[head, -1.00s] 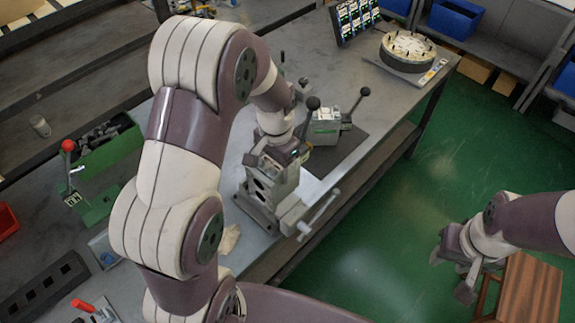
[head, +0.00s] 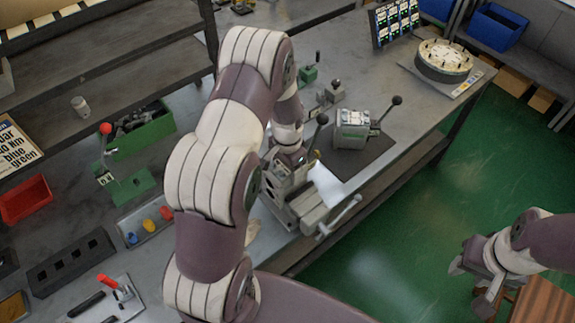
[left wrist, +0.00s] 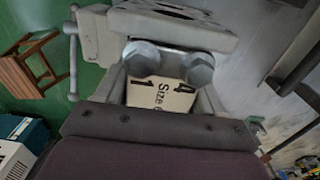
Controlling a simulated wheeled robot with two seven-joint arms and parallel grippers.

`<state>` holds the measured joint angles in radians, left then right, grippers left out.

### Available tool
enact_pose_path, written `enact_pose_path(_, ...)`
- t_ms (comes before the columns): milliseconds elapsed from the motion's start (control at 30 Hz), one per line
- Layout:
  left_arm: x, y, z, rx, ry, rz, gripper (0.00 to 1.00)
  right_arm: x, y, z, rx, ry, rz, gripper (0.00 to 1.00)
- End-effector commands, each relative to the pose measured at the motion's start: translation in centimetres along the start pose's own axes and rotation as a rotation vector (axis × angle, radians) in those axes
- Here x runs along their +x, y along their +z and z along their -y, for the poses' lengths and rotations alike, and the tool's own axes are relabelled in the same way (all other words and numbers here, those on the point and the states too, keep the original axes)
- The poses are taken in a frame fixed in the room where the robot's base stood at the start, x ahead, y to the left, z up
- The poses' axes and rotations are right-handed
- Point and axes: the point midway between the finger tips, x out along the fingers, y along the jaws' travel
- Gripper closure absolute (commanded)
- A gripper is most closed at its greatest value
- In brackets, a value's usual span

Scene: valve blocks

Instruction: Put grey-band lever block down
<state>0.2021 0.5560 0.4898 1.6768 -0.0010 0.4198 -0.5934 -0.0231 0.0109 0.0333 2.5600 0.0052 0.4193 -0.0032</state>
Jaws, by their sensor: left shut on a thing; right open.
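My left gripper (head: 290,158) is shut on a grey block (head: 277,177) just above or at the grey vise (head: 312,208); I cannot tell whether they touch. A lever with a dark ball (head: 322,118) rises beside the gripper, apparently from this block. In the left wrist view a pale printed face (left wrist: 162,95) and two hex bolt heads show between the fingers. The block's band is not clear. Another grey lever block (head: 352,128) with a dark ball lever stands on the dark mat. My right gripper (head: 476,270) is open and empty, away from the bench.
A green lever stand (head: 130,187) with a red ball and a green bin (head: 143,133) stand at left. A small tray (head: 147,228) holds coloured pieces. A round dial fixture (head: 443,60) stands at the far right. Bare bench (head: 418,118) lies right of the mat.

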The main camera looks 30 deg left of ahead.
Motion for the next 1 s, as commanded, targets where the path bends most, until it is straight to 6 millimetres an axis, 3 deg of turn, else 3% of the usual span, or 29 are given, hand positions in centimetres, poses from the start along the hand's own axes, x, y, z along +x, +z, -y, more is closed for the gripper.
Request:
enact_pose_path(67, 0.1, -0.1, 0.1, 0.000, -0.003, -0.004, 1.00, 0.2, 0.0, 0.0, 0.000, 0.000, 0.000, 0.57)
enact_pose_path(100, 0.3, 0.0, 0.0, 0.000, 0.000, 0.000, 0.28, 0.2, 0.0, 0.0, 0.000, 0.000, 0.000, 0.57)
enact_pose_path(167, 0.2, 0.0, 0.0, 0.000, 0.000, 0.000, 0.09, 0.2, 0.0, 0.0, 0.000, 0.000, 0.000, 0.57)
enact_pose_path(567, -0.6, -0.1, 0.0, 0.000, -0.002, -0.002, 0.06, 0.2, 0.0, 0.0, 0.000, 0.000, 0.000, 0.57)
enact_pose_path(1000, -10.2, -0.1, 0.0, 0.000, -0.002, -0.003, 0.06, 2.7, 0.3, 0.0, 0.000, 0.000, 0.000, 0.57)
